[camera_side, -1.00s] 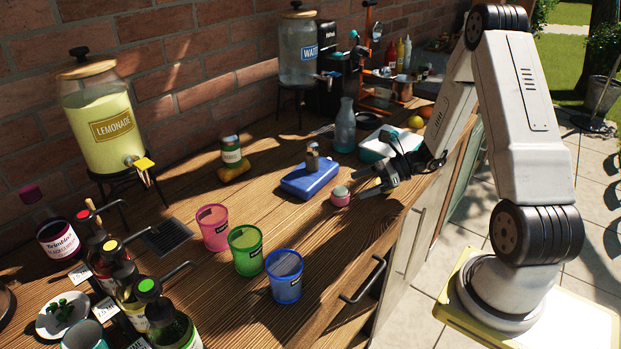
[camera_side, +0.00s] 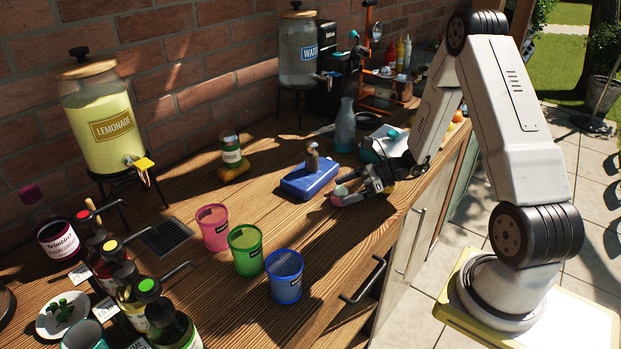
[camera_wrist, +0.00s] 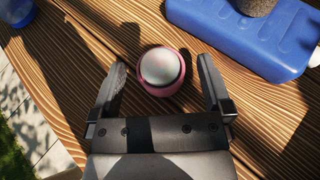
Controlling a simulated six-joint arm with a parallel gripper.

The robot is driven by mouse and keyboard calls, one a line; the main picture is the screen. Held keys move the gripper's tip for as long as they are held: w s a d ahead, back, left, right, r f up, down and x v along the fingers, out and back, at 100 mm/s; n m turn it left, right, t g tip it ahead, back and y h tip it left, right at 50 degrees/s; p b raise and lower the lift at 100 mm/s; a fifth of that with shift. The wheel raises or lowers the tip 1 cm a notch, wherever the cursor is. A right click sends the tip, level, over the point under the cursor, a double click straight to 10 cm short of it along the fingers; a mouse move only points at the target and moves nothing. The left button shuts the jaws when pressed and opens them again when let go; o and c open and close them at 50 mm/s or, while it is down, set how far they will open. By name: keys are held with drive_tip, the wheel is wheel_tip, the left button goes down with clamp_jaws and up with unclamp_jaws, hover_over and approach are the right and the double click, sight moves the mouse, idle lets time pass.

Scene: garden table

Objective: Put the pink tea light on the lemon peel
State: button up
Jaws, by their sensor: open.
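The pink tea light (camera_wrist: 160,71), a small round pink cup with a pale silvery top, stands on the wooden table. In the side view it (camera_side: 339,191) is partly hidden by my gripper. My gripper (camera_wrist: 163,68) is open, with one finger to the left of the tea light and the other to its right. Gaps show between the fingers and the tea light. In the side view my gripper (camera_side: 345,192) is low over the table. I cannot clearly identify the lemon peel; a yellow-orange piece (camera_side: 233,174) lies in front of a green-labelled jar (camera_side: 231,150).
A blue block (camera_side: 309,180) with a brown piece (camera_side: 313,158) on it lies just beyond the tea light. Pink (camera_side: 213,228), green (camera_side: 246,251) and blue (camera_side: 285,277) cups stand towards the front. A glass bottle (camera_side: 345,127) stands behind. Bare wood lies between the block and cups.

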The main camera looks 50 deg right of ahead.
sight(334, 190)
drive_tip(key=shift+x, duration=1.8)
drive_tip(key=c, duration=1.3)
drive_tip(key=shift+c, duration=0.2)
drive_tip(key=shift+r, duration=0.25)
drive_tip(key=shift+r, duration=0.8)
drive_tip(key=s+a+r, duration=0.3)
drive_tip(key=s+r, duration=0.8)
drive_tip(key=s, duration=0.2)
drive_tip(key=shift+s, duration=0.35)
